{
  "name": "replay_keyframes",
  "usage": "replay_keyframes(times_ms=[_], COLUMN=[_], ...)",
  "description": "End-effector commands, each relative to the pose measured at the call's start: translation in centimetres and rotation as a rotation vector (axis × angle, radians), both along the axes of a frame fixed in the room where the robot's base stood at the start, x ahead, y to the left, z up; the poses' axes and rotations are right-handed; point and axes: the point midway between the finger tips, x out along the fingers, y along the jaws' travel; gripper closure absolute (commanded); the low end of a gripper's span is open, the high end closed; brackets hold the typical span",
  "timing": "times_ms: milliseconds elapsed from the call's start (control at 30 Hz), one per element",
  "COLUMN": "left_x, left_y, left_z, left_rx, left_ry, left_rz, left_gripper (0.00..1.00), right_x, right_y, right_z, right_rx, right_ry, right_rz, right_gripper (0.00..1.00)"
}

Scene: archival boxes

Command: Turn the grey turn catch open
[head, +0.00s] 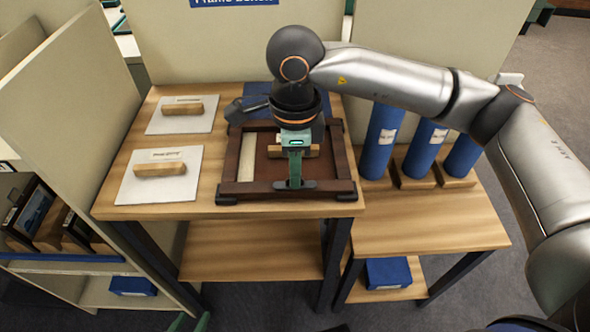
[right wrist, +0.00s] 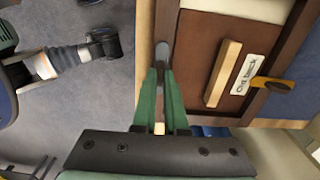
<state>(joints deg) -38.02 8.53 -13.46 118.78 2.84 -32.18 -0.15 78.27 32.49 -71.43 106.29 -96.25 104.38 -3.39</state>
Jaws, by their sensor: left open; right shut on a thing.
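A dark brown frame (head: 247,158) lies on the wooden table. Its back panel (right wrist: 200,50) carries a wooden handle (right wrist: 223,73) and a label that seems to read "Old back".
A brass-coloured catch (right wrist: 272,83) reaches over the panel's edge. Two white boards with wooden handles (head: 183,108) (head: 160,169) lie left of the frame. Several blue cylinders (head: 380,140) stand on wooden bases at right. A tall partition (head: 60,100) rises at left.

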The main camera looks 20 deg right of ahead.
Motion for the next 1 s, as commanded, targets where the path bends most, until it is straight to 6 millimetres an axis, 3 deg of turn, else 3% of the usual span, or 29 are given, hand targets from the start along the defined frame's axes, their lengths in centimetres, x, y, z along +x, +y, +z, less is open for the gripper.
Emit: replay_keyframes(times_ms=[233,267,300,533,833,1000], left_x=[-0.1,-0.1,-0.1,-0.1,0.1,0.3], left_y=[0.0,0.0,0.0,0.0,0.0,0.0], left_z=[-0.1,-0.1,-0.1,-0.1,0.1,0.5], left_rx=[0.0,0.0,0.0,0.0,0.001,0.0], left_ry=[0.003,0.003,0.003,0.003,-0.003,-0.006], left_rz=[0.0,0.0,0.0,0.0,0.0,0.001], left_gripper=[0.5,0.5,0.5,0.5,0.5,0.5], right_x=[0.0,0.0,0.0,0.0,0.0,0.1], right_y=[0.1,0.1,0.1,0.0,0.0,0.1], right_z=[0.1,0.1,0.1,0.1,0.4,2.9], right_rx=[0.001,0.001,0.001,0.001,0.0,0.002], right_ry=[-0.002,-0.002,-0.002,-0.001,-0.002,-0.006], right_rz=[0.003,0.003,0.003,0.002,0.001,0.002], right_gripper=[1.0,0.89,0.84,0.6,0.6,0.6])
